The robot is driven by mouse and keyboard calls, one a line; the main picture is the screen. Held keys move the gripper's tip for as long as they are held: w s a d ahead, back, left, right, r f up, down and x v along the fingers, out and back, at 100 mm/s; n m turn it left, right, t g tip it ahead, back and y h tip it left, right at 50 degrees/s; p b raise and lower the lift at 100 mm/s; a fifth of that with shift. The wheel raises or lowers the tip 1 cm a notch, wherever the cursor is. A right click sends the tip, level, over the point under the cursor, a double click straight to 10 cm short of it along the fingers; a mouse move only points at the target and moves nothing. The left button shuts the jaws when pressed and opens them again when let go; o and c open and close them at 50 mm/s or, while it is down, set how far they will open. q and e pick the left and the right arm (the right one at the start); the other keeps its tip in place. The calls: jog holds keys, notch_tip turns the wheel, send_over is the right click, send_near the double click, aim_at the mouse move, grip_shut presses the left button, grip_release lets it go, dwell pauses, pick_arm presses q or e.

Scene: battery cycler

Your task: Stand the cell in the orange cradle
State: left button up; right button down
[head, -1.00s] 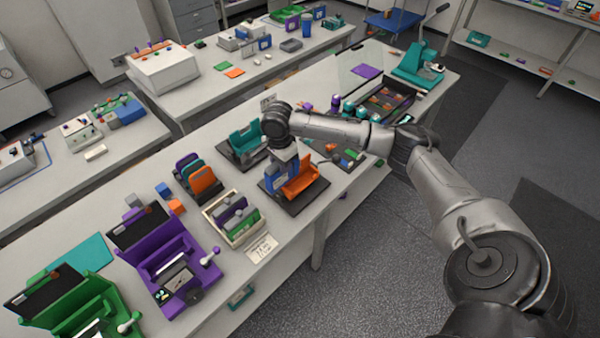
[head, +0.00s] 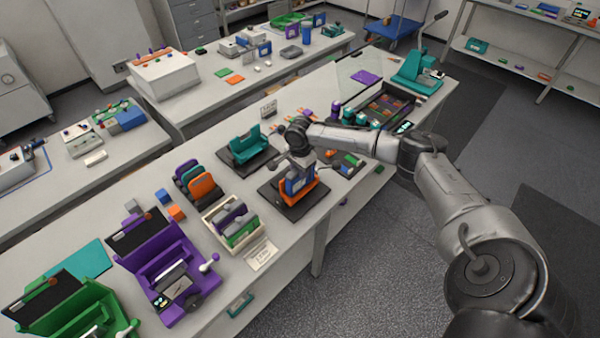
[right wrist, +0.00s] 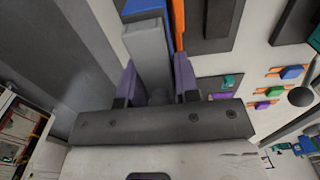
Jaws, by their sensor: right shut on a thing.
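The orange cradle (head: 313,196) sits on a dark base plate near the front edge of the long bench. The blue cell (head: 293,187) is upright at the cradle, with orange showing beside and below it. I cannot tell whether its bottom rests on the cradle. My right gripper (head: 299,172) comes down from above and is shut on the cell's upper part. In the right wrist view, a grey upper part of the cell (right wrist: 148,50) lies between the purple-padded fingers, with blue beyond it and an orange strip of the cradle (right wrist: 178,20) alongside. My left gripper is out of view.
A teal cradle (head: 245,145) stands behind and left on its own dark plate. A cream tray (head: 231,222) with purple and green cells is to the left. A purple fixture (head: 165,262) is further left. A dark parts tray (head: 385,108) lies beyond my right forearm.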

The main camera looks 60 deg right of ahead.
jog(key=shift+f, duration=0.8)
jog(key=c, duration=0.8)
grip_release()
jog(key=shift+f, duration=0.15)
jog(key=shift+c, duration=0.2)
